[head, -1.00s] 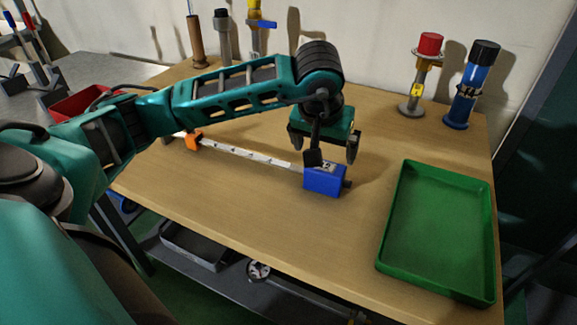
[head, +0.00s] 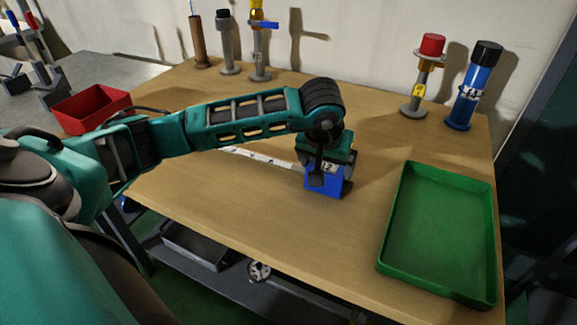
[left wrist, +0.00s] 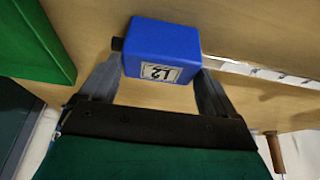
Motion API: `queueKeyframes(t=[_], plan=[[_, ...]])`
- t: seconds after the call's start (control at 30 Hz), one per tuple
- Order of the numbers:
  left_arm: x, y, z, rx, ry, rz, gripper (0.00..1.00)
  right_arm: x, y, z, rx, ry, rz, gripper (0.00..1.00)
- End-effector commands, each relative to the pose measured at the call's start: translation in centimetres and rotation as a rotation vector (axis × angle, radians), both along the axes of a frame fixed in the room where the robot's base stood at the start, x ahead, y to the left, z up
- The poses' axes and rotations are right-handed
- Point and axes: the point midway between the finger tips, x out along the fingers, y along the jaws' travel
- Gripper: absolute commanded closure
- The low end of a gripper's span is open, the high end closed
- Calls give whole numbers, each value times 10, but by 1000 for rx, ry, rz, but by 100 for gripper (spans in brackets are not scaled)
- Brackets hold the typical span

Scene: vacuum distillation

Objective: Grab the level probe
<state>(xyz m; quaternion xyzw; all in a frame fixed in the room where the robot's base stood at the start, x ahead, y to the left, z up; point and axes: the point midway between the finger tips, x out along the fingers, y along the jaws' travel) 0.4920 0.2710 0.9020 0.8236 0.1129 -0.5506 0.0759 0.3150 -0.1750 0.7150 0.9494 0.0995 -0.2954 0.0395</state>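The level probe lies on the wooden table, its blue head (head: 322,184) with a white label toward the middle. Its white marked rod (head: 262,158) runs back to the left, partly behind my arm. My left gripper (head: 332,182) is down over the blue head, with one finger on each side of it. In the left wrist view, the blue head (left wrist: 162,48) sits between the two open fingers (left wrist: 160,82), very close to both. I cannot tell whether they touch it. My right gripper is not in view.
A green tray (head: 383,262) lies to the right. A red bin (head: 92,106) is at the left. A red-topped fitting (head: 432,45) and a blue cylinder (head: 472,90) stand at the back right; several fittings stand at the back left. The table's front middle is clear.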

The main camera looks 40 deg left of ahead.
Motion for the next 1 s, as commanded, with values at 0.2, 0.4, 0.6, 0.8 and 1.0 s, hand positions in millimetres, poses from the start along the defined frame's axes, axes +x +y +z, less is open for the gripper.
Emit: queueKeyframes(t=[0.2,0.4,0.6,0.8,1.0], plan=[[0,0,0,0,-1,0,40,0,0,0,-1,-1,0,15],[0,0,1,0,-1,1,59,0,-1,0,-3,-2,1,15],[0,0,1,0,-1,1,78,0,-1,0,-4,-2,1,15],[1,1,2,1,-5,1,90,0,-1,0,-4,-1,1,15],[1,1,4,1,-5,1,90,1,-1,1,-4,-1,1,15]])
